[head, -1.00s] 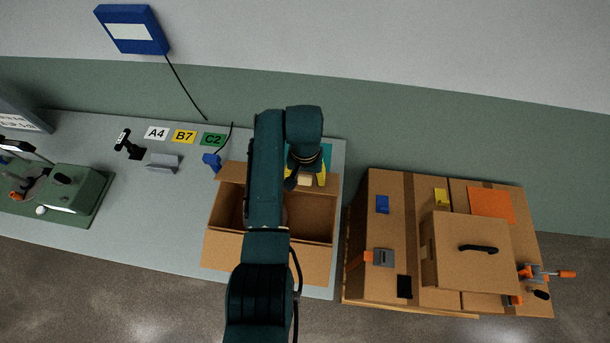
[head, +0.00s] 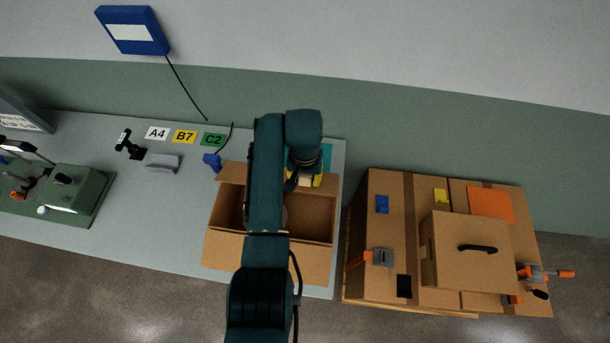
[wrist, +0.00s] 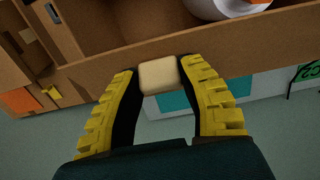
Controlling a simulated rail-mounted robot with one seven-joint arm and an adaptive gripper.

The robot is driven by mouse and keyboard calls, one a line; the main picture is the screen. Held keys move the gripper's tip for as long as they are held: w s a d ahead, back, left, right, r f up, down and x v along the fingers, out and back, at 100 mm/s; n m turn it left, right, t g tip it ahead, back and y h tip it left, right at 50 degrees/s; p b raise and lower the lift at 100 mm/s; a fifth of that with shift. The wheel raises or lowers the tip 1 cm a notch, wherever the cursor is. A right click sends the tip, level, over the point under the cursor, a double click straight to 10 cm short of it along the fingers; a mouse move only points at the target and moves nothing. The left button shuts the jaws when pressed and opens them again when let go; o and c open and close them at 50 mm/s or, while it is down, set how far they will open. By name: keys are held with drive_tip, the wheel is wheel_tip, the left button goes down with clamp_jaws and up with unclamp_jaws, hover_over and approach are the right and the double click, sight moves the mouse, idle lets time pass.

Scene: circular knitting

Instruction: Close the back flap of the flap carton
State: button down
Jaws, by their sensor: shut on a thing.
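The flap carton (head: 269,250) stands open on the grey bench in the head view, its front flap hanging outward. Its back flap (head: 232,171) is open at the rear, and my arm covers much of it. A pale cream block (wrist: 160,77) sits at the edge of the back flap (wrist: 262,36) in the wrist view. My gripper (head: 305,182) is at the carton's back edge, its yellow fingers shut on this block from both sides. A white rounded item with orange (wrist: 228,6) shows partly inside the carton in the wrist view.
A teal patch (head: 326,156) lies behind my gripper. A blue object (head: 212,161) stands just left of the carton.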

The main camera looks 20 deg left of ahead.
sight(304, 191)
drive_tip(key=shift+s+d+f+t+p, duration=0.1)
drive_tip(key=shift+s+f+t+p, duration=0.65)
drive_tip(key=shift+p, duration=0.85)
drive_tip(key=t, duration=0.1)
drive_tip(key=f+t, duration=0.1)
drive_tip(key=shift+s+f+t+y+p, duration=0.25)
drive_tip(key=shift+s+t+y+p, duration=0.05)
drive_tip(key=shift+t+y+p, duration=0.1)
drive_tip(key=c, duration=1.8)
unclamp_jaws()
drive_tip(key=shift+d+f, duration=0.1)
drive_tip(key=shift+f, duration=0.35)
drive_tip(key=shift+s+f, duration=0.1)
drive_tip(key=shift+s, duration=0.05)
clamp_jaws()
drive_tip(key=o, duration=1.2)
unclamp_jaws()
drive_tip(key=shift+o, duration=0.2)
